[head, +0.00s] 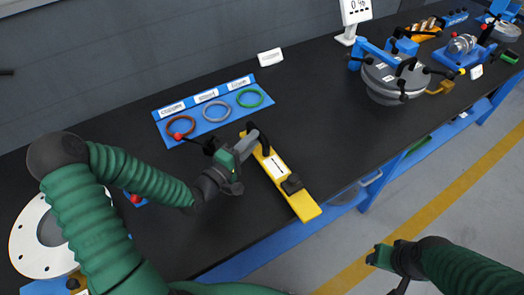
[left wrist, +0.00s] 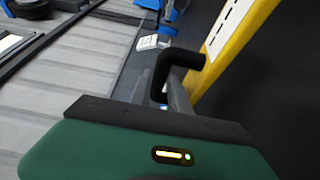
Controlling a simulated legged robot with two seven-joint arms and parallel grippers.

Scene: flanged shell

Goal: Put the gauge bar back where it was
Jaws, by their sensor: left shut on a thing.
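The gauge bar (head: 276,165) is a long yellow bar with a white strip, a black bent handle at its far end and a dark block near its near end. It lies slanted over the black bench, its near end at the front edge; I cannot tell whether it touches the top. My left gripper (head: 247,150) is shut on its black handle. The left wrist view shows the yellow bar (left wrist: 236,38) and the black handle beside the gripper. My right gripper (head: 383,257) is low at the right, off the bench above the floor; its fingers are unclear.
A blue tray (head: 203,126) with brown, grey and green rings lies behind the left gripper. A white flanged part (head: 38,240) stands at left. A grey lidded vessel (head: 393,87) with blue clamp arms stands at back right. The black bench top (head: 320,110) between is clear.

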